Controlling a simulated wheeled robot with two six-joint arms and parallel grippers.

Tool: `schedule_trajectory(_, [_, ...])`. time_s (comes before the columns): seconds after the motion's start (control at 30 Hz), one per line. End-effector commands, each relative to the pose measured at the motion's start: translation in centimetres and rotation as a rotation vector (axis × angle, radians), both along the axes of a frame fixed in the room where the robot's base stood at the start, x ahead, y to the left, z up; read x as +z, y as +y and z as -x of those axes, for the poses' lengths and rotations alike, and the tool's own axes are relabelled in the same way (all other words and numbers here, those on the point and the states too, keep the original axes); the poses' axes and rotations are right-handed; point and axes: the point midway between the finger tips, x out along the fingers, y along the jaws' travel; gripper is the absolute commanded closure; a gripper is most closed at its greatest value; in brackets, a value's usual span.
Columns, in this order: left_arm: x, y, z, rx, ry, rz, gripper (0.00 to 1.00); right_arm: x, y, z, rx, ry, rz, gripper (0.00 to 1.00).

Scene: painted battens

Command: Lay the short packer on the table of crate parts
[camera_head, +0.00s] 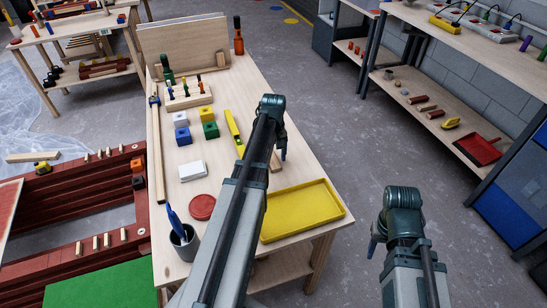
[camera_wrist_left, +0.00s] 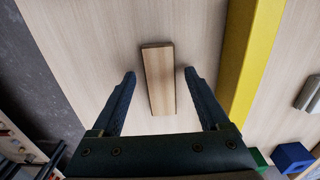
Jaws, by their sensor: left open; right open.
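A short wooden block, which looks like the short packer (camera_wrist_left: 159,80), lies flat on the pale wooden table (camera_wrist_left: 90,50). In the left wrist view it lies between the two fingers of my open left gripper (camera_wrist_left: 160,72), with a gap on each side. In the head view my left arm hides most of the packer (camera_head: 275,163), and my left gripper (camera_head: 282,148) points down beside it. My right gripper (camera_head: 374,243) hangs over the floor, right of the table, open and empty. I cannot tell which table is the one of crate parts.
Coloured blocks (camera_head: 208,130), a white box (camera_head: 192,171), a red disc (camera_head: 202,207) and a pen cup (camera_head: 184,243) stand left of my arm. Another table (camera_head: 62,35) stands far left.

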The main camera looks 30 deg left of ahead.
Motion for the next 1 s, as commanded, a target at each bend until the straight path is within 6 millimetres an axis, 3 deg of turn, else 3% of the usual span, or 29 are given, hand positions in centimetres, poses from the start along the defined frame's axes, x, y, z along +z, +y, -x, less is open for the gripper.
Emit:
schedule_trajectory(0.7, [10.5,0.0,0.0,0.000,0.000,0.000,0.22,10.6,0.0,0.0,0.000,0.000,0.000,0.50])
schedule_trajectory(1.0, [11.6,0.0,0.0,0.000,0.000,0.000,0.22,11.6,0.0,0.0,0.000,0.000,0.000,0.50])
